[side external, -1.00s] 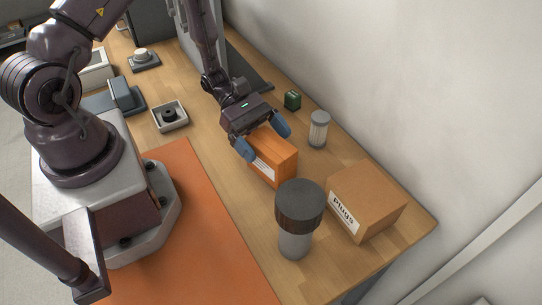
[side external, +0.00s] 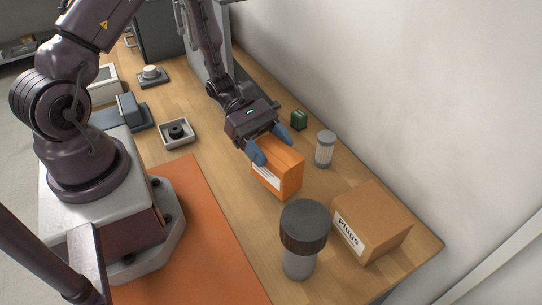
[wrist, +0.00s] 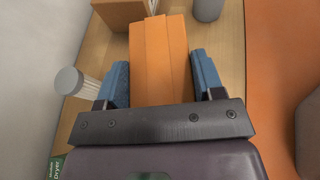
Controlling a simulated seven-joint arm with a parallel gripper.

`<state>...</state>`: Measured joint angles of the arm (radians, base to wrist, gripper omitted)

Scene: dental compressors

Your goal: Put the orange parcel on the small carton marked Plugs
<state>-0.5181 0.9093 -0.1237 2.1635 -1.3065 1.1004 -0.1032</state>
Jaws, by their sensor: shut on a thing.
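The orange parcel (side external: 279,168), a box with a white label on its side, is near the middle of the bench in the side view. My gripper (side external: 269,146) is above it, its blue fingers shut on opposite sides of the parcel. The wrist view shows the parcel (wrist: 160,60) between the fingers (wrist: 160,82). It looks slightly raised, but its underside is hidden. The small brown carton marked Plugs (side external: 371,222) stands at the bench's near right end, its visible top bare. Part of a brown carton (wrist: 118,14) shows at the wrist view's top edge.
A grey cylinder with a wide dark cap (side external: 302,235) stands between the parcel and the near edge, left of the carton. A pale ribbed canister (side external: 325,149) and green box (side external: 299,119) stand along the wall side. An orange mat (side external: 200,235) lies left.

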